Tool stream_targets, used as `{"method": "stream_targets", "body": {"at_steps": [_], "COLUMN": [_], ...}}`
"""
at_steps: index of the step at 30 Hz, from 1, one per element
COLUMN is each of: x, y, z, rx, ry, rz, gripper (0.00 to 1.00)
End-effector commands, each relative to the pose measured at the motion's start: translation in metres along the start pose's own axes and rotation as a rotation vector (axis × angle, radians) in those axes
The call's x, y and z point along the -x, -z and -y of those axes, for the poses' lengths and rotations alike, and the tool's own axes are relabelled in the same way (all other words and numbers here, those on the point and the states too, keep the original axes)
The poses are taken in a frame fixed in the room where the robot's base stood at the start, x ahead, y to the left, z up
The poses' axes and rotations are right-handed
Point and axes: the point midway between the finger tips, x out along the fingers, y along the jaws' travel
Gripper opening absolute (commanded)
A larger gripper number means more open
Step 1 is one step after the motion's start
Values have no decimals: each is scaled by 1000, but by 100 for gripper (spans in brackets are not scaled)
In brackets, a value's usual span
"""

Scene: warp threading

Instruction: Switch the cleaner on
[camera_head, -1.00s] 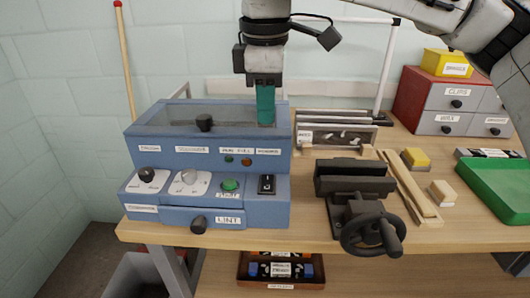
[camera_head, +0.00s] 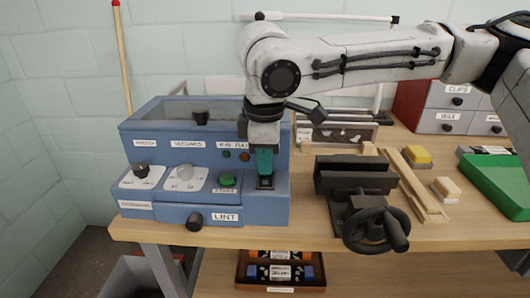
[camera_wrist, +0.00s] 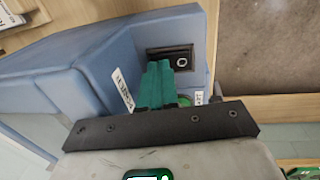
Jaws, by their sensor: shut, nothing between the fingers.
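In the wrist view the rocker switch (camera_wrist: 181,60) has a ring mark near one end. My gripper (camera_head: 264,172) has teal fingers, shut and empty, pointing down at the switch and partly covering it. In the wrist view the fingertips (camera_wrist: 158,70) are right beside the switch; I cannot tell whether they touch it. The green button is partly hidden behind the fingers there.
A black vise (camera_head: 355,180) with a handwheel stands right of the cleaner. Wooden strips, a yellow-topped block (camera_head: 417,156) and a green tray (camera_head: 497,185) lie further right. A drawer labelled LINT (camera_head: 226,216) has a black knob at the cleaner's front.

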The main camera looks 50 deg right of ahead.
Motion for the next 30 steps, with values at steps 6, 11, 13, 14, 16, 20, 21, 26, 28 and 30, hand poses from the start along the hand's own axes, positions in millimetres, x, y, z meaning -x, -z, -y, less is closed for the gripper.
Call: {"method": "stream_targets", "body": {"at_steps": [6,11,13,14,16,20,21,26,28,30], "x": [-1,0,1,1,-1,-4,-4,-3,-2,0], "y": [0,0,0,0,0,0,0,0,0,0], "z": [0,0,-1,-2,-2,-2,-2,0,2,5], "rx": [0,0,-2,-3,-2,-1,-1,-1,0,1], "ry": [0,4,17,27,47,41,41,41,42,43], "rz": [0,0,0,-1,-2,0,0,0,0,0], "gripper": [0,0,0,0,0,0,0,0,0,0]}}
